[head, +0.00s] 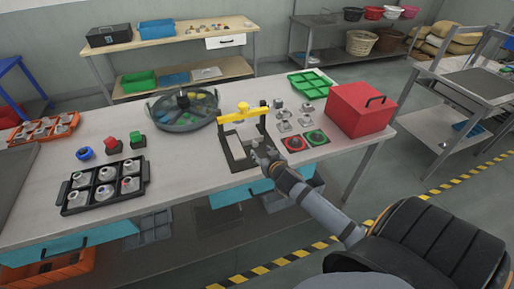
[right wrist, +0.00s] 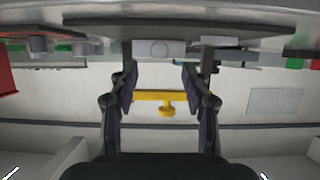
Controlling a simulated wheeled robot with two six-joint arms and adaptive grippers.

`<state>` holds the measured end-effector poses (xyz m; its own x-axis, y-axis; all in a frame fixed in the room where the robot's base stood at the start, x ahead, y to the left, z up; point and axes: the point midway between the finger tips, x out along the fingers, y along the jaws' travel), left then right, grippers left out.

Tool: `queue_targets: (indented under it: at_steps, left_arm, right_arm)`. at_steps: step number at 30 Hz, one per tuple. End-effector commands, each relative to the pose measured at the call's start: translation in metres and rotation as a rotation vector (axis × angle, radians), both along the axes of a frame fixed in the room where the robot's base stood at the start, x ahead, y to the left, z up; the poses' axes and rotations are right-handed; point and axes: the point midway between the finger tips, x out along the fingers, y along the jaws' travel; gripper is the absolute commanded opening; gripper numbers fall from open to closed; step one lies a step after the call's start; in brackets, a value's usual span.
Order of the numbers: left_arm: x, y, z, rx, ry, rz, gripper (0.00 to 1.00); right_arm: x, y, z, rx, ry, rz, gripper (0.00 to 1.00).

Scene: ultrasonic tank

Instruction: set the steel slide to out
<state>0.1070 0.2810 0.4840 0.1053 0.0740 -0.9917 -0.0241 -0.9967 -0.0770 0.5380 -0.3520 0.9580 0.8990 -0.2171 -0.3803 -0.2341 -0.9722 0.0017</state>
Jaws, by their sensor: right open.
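A black upright frame (head: 229,151) stands near the front edge of the table, with a yellow bar and knob (head: 243,112) across its top. My right gripper (head: 260,150) is beside the frame's lower right side, its fingers pointing at it. In the right wrist view my right gripper (right wrist: 160,78) is open, with nothing between its fingers. That view looks upside down. The yellow bar (right wrist: 150,96) shows beyond the fingers, and a pale grey block (right wrist: 158,49) sits at the dark base. This block may be the steel slide; I cannot tell its position setting. My left gripper is out of view.
A red box (head: 360,108) and red and green round buttons (head: 316,137) stand right of the frame. A round grey tray (head: 171,122) stands behind left. A black rack (head: 76,197) with metal parts is at the left. Bare table (head: 180,165) lies between rack and frame.

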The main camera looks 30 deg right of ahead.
Motion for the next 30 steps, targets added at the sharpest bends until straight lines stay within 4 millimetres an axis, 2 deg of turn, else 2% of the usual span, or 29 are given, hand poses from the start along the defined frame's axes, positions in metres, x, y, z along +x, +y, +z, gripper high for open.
queue_targets:
  at_steps: [3,9,20,30]
  left_arm:
    - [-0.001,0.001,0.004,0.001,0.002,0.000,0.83]
    - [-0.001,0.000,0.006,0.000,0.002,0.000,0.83]
    - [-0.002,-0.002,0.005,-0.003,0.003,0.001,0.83]
    - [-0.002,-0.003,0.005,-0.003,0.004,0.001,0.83]
  right_arm:
    - [0.024,-0.005,-0.008,0.004,-0.002,-0.003,0.48]
    - [0.049,-0.011,-0.019,0.001,0.000,0.001,0.48]
    - [0.054,-0.012,-0.023,0.001,0.001,0.001,0.46]
    - [0.054,-0.012,-0.023,0.001,0.001,0.001,0.00]
